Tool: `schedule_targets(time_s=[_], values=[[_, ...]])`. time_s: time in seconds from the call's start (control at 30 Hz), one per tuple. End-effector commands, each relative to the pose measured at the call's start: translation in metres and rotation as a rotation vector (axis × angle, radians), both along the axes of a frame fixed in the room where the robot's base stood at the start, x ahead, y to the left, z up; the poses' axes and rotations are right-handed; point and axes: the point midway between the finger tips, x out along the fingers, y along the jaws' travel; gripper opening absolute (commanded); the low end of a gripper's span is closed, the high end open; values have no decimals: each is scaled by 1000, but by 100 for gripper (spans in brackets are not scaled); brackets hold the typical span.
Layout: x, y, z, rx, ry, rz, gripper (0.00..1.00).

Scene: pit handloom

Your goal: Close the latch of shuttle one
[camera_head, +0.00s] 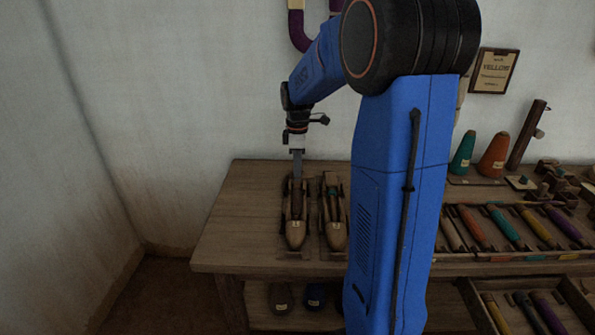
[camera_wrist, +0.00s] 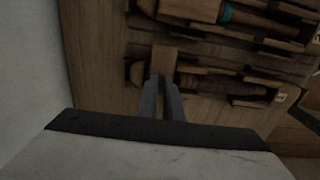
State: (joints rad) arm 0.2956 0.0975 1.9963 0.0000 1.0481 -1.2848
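Two wooden boat-shaped shuttles lie side by side at the left of the bench. The left shuttle (camera_head: 295,232) has a small mark on its near end that I cannot read for certain. The right shuttle (camera_head: 336,235) has a teal band, which also shows in the wrist view (camera_wrist: 227,13). My gripper (camera_head: 297,178) points down over the far part of the left shuttle. In the wrist view its two fingers (camera_wrist: 160,80) are close together, with nothing seen between them. Their tips are at a light wooden block (camera_wrist: 163,60) on that shuttle; contact is unclear. I cannot clearly make out the latch.
The wooden bench (camera_head: 236,225) is bare left of the shuttles, near the wall. Teal (camera_head: 463,152) and orange (camera_head: 494,155) cones stand at the back right. A tray of coloured bobbins (camera_head: 505,228) lies right of my arm. An open drawer (camera_head: 480,318) is below it.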

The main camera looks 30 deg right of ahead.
Motion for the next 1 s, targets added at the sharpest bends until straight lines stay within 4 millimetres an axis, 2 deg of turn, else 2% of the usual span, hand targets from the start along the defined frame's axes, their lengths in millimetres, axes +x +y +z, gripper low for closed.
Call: schedule_targets(time_s=[0.27,0.47,1.0], values=[[0,0,0,0,0,-42,0],[0,0,0,-1,-1,-152,0],[0,0,0,-1,-1,-650,0]])
